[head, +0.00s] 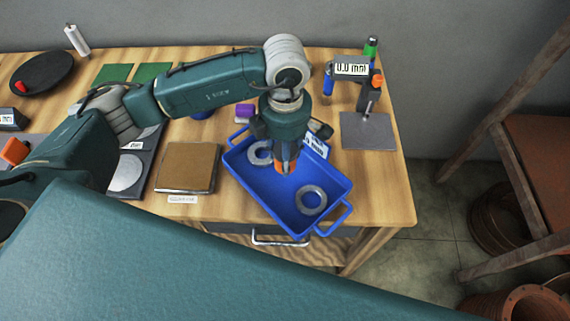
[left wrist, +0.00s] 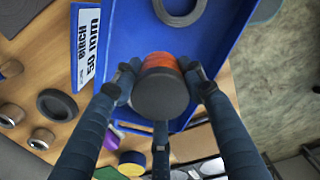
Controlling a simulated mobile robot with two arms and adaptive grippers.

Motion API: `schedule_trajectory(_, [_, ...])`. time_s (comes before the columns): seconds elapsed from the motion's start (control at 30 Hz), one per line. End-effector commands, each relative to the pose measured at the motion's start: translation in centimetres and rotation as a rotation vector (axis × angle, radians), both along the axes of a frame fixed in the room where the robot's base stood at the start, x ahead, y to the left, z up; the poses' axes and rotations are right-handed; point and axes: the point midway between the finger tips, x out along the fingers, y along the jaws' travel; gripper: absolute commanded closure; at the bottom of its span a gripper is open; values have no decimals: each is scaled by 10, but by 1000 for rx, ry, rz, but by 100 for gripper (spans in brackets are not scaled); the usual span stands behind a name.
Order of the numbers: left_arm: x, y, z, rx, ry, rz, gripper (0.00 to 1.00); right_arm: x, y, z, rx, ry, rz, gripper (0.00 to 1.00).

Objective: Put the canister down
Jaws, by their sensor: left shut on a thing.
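The canister (left wrist: 160,92) is a short cylinder with a dark grey end and an orange side. My left gripper (left wrist: 161,80) is shut on it, with a dark finger on each side. In the head view the left gripper (head: 286,150) points down over the blue tray (head: 341,189), and the orange part of the canister (head: 284,167) shows below the fingers. I cannot tell whether the canister touches the tray floor. My right gripper is not in view.
Two metal rings lie in the tray, one at the front right (head: 310,199) and one at the back left (head: 260,153). A brown board (head: 187,166) lies left of the tray. A gauge stand with a grey plate (head: 368,131) stands at the back right.

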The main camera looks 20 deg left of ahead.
Motion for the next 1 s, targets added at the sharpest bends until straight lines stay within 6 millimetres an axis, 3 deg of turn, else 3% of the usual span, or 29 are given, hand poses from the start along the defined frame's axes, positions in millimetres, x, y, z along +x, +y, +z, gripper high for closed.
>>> schedule_trajectory(0.27, [0, 0, -24, 0, 1, 1, 87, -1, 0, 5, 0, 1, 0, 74])
schedule_trajectory(0.53, [0, 0, -59, 1, 1, 0, 87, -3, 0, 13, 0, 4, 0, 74])
schedule_trajectory(0.9, [1, 0, -65, 0, -2, 0, 87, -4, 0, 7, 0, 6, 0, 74])
schedule_trajectory(0.93, [1, 0, -65, 1, -2, 0, 56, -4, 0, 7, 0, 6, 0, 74])
schedule_trajectory(1.0, [1, 0, -64, 0, -1, 1, 42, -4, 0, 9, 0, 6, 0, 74])
